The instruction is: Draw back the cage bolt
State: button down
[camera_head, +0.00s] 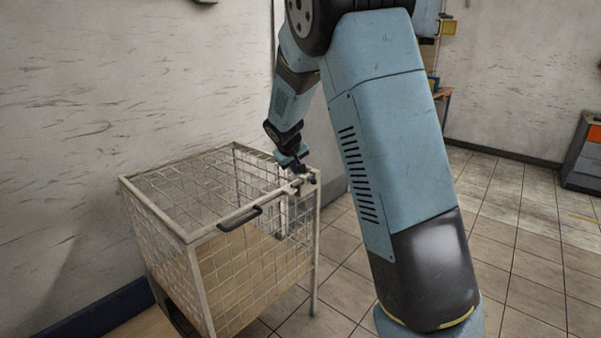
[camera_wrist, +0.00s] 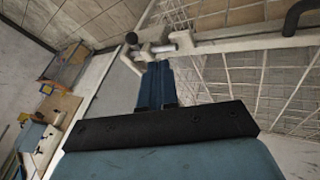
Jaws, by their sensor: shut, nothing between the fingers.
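The wire cage (camera_head: 215,230) has an off-white frame and mesh sides, and its mesh lid looks closed. The bolt (camera_head: 298,186) is on the front top rail near the right corner. In the wrist view the bolt (camera_wrist: 163,48) is a pale rod with a dark round knob (camera_wrist: 131,38) at its left end. My gripper (camera_head: 300,172) is at that corner. In the wrist view my gripper's blue fingers (camera_wrist: 158,68) lie together, with their tips just beside the bolt. I cannot tell whether they touch it.
A black handle (camera_head: 239,219) sits on the cage's front rail, left of the bolt; it also shows in the wrist view (camera_wrist: 300,14). A wall stands close behind the cage. Tiled floor is clear to the right. A grey cabinet (camera_head: 583,155) stands far right.

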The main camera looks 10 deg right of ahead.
aim_at(307, 179)
jog(key=x, duration=0.5)
jog(key=d+x, duration=0.1)
jog(key=x, duration=0.4)
jog(key=shift+d+r, duration=0.15)
jog(key=shift+r, duration=0.1)
jog(key=shift+w+d+f, duration=0.1)
jog(key=shift+w+d, duration=0.15)
jog(key=shift+d, duration=0.25)
jog(key=shift+w+d+f, duration=0.1)
jog(key=shift+w+d, duration=0.1)
jog(key=shift+d, duration=0.25)
jog(key=shift+w, duration=0.1)
